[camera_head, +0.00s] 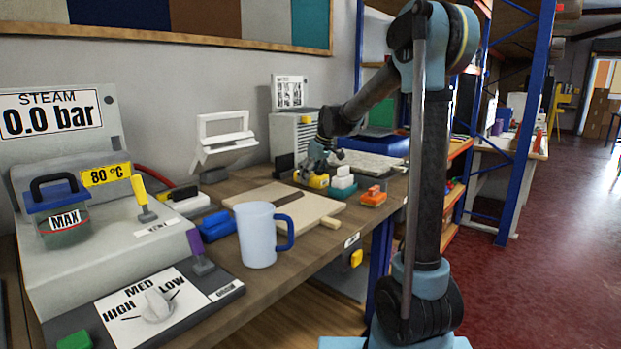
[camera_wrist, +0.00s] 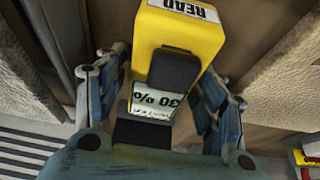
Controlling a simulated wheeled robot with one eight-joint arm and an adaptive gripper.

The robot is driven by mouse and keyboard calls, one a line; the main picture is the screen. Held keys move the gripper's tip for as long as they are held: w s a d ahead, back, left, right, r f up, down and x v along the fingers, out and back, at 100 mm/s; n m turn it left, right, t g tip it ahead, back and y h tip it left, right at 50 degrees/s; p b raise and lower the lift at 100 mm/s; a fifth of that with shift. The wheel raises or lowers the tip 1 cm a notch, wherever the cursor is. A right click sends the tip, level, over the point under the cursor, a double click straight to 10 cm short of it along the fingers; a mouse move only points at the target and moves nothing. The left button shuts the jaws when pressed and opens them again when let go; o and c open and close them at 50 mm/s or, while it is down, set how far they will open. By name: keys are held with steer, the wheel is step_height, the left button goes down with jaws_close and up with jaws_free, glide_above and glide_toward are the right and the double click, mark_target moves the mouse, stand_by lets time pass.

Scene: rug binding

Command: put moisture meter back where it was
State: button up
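The moisture meter (camera_wrist: 172,25) is a yellow block with a black part, a "READ" label and a display reading 30 %. In the wrist view it lies between the two blue fingers of my gripper (camera_wrist: 165,85). The fingers are spread on either side of it, with narrow gaps showing, so they look open around it. In the head view the yellow meter (camera_head: 318,181) is on the bench, right under my gripper (camera_head: 319,163), which partly hides it.
A white block (camera_head: 343,182) and an orange tool (camera_head: 373,196) stand close to the right of the meter. Pale boards (camera_head: 310,208) and a blue-handled mug (camera_head: 257,235) are in front. A grey drawer unit (camera_head: 293,138) is behind. The steam station (camera_head: 100,245) fills the left.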

steer(key=shift+r, duration=0.1)
steer(key=v, duration=1.2)
